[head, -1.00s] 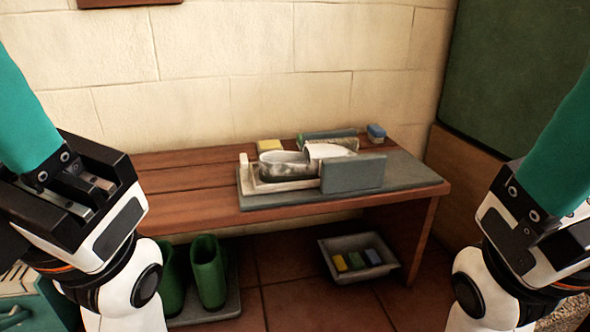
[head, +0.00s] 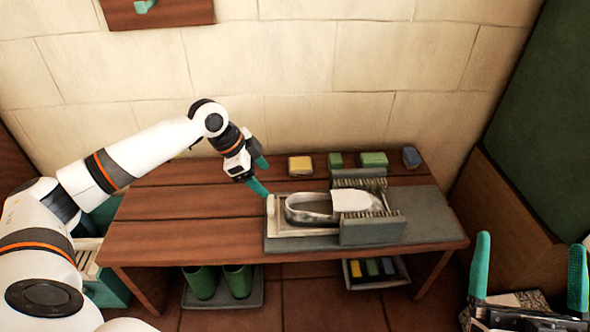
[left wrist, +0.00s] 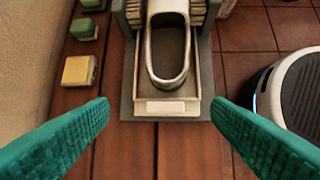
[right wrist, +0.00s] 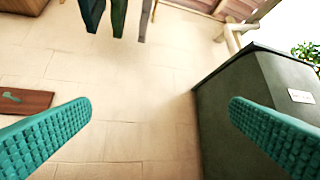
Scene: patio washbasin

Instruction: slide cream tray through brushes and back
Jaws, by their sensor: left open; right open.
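The cream tray (head: 271,215) lies on a grey board on the wooden bench, with a white and grey shoe (head: 308,214) in it. The shoe's right part is between two upright brush blocks, the rear one (head: 360,184) and the front one (head: 373,231). In the left wrist view the tray's near end (left wrist: 170,107) faces me, and bristles flank the shoe at the top. My left gripper (head: 263,176) is open and empty, above and just left of the tray's left end. My right gripper (head: 531,245) is open and empty, right of the bench, away from the tray.
A yellow block (head: 300,166), two green blocks (head: 373,159) and a blue block (head: 411,157) stand along the bench's back. Green boots (head: 201,281) and a bin of blocks (head: 376,271) are below. The bench's left part is clear.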

